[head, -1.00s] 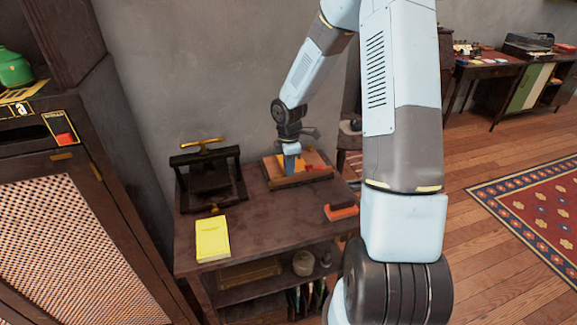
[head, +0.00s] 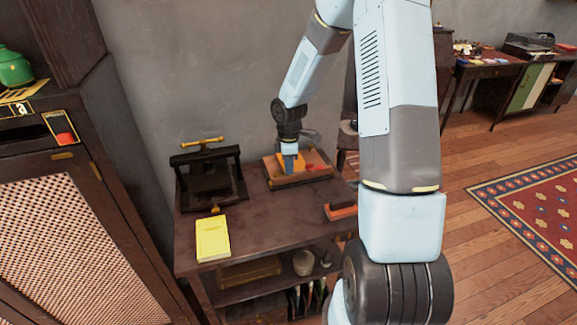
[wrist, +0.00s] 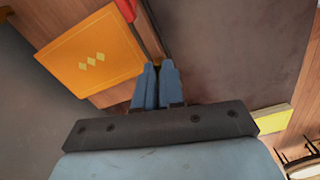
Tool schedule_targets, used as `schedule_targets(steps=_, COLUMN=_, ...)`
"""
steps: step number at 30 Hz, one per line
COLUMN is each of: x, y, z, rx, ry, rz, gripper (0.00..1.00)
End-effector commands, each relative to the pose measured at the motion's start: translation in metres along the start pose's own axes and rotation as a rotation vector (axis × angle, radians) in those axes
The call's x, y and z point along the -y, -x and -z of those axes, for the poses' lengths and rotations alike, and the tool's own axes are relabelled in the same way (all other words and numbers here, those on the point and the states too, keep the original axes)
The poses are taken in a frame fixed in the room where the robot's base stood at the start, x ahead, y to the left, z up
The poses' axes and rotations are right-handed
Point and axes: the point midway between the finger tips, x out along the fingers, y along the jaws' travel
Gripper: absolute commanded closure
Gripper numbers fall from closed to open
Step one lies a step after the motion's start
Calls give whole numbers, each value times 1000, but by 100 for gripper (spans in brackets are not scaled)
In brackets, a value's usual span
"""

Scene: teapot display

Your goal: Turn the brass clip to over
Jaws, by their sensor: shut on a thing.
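My gripper (head: 291,170) points down at the front left part of a wooden board (head: 318,177) on the dark side table. In the wrist view my gripper (wrist: 160,66) has its two blue fingers almost together at the board's edge. The brass clip cannot be made out; the fingers appear to cover it. An orange panel with pale diamonds (wrist: 90,56) lies on the board beside the fingers, and it shows behind my gripper in the head view (head: 309,160). A small red piece (wrist: 127,8) is at the panel's far corner.
A black press with a brass handle (head: 208,180) stands at the table's left. A yellow booklet (head: 212,239) lies in front of it. An orange-red block (head: 342,211) sits at the right edge. The table middle (head: 265,220) is clear. A cabinet (head: 70,200) stands close on the left.

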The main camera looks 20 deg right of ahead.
Motion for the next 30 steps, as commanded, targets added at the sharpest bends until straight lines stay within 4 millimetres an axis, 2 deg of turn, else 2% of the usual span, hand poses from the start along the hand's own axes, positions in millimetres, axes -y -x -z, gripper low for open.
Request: schedule_targets(steps=30, x=-2, y=1, z=1, rx=-3, ry=-957, rz=-4, gripper=100)
